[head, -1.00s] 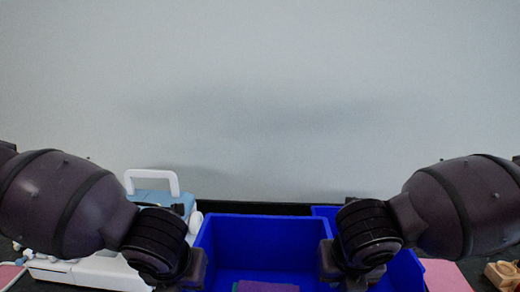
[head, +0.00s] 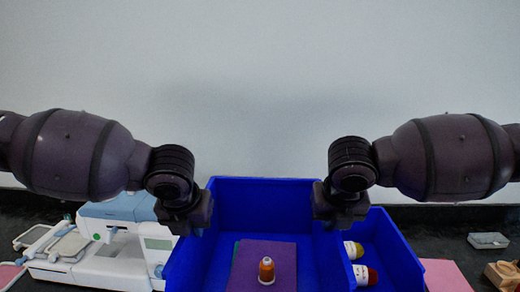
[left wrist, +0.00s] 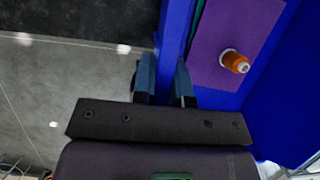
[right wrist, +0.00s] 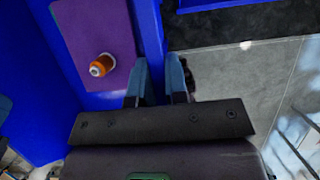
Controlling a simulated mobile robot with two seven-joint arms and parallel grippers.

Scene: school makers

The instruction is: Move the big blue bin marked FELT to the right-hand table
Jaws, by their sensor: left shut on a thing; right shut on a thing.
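The big blue bin (head: 262,200) is in the lower middle of the head view, between my two arms. A purple felt sheet (head: 250,262) and an orange thread spool (head: 266,272) are inside it. No FELT marking shows. My left gripper (head: 190,215) is shut on the bin's left wall; in the left wrist view its fingers (left wrist: 165,78) straddle the wall. My right gripper (head: 340,205) is shut on the right wall, whose rim lies between its fingers (right wrist: 160,78) in the right wrist view. The bin's base is out of view.
A smaller blue bin (head: 405,262) with spools stands close by on the right. A white sewing machine (head: 100,262) is on the left. A pink sheet (head: 445,276), wooden pieces (head: 503,275) and a small grey box (head: 488,240) lie further right. A pale wall is behind.

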